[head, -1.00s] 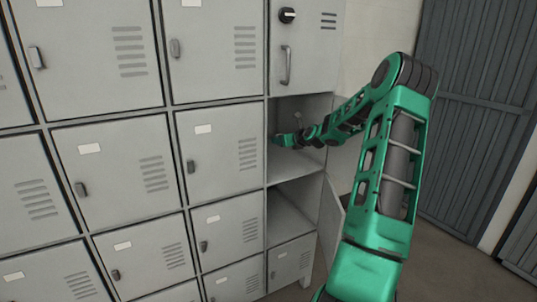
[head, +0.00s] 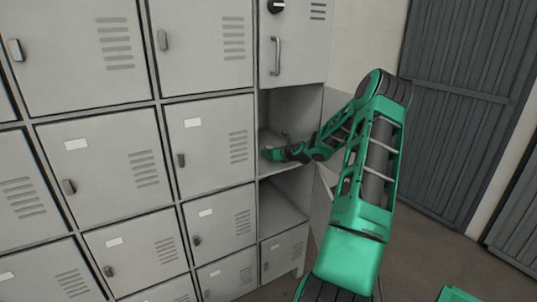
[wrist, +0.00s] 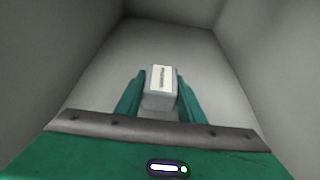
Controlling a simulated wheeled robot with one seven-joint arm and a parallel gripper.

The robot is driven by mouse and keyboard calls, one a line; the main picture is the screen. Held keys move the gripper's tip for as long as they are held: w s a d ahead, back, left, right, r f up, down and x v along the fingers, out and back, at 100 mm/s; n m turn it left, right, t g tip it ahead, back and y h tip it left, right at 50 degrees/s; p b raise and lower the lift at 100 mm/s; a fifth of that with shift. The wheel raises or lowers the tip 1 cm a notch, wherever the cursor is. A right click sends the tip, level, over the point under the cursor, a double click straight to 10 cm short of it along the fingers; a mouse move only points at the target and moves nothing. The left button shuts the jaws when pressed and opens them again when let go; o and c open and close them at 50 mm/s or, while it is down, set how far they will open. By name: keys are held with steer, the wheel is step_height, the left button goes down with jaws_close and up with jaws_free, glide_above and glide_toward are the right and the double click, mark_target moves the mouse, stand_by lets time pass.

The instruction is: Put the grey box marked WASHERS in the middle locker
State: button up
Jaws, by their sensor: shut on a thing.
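The grey box (wrist: 161,84) with a pale label shows in the wrist view between the two green fingers; the label's print is too small to read. My gripper (wrist: 160,92) is shut on it. In the head view my gripper (head: 272,154) is inside the open middle locker (head: 292,112) of the right column. The box is hidden in the head view. In the wrist view the locker's grey walls stand on both sides. I cannot tell whether the box touches the locker floor.
A closed locker door (head: 293,45) with a handle is above the opening. An open compartment (head: 280,210) is below it. An open door (head: 322,205) stands at the right side. Closed lockers (head: 212,145) fill the left.

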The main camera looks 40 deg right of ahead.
steer(key=o, duration=1.1)
steer(key=shift+o, duration=0.2)
steer(key=v, duration=1.2)
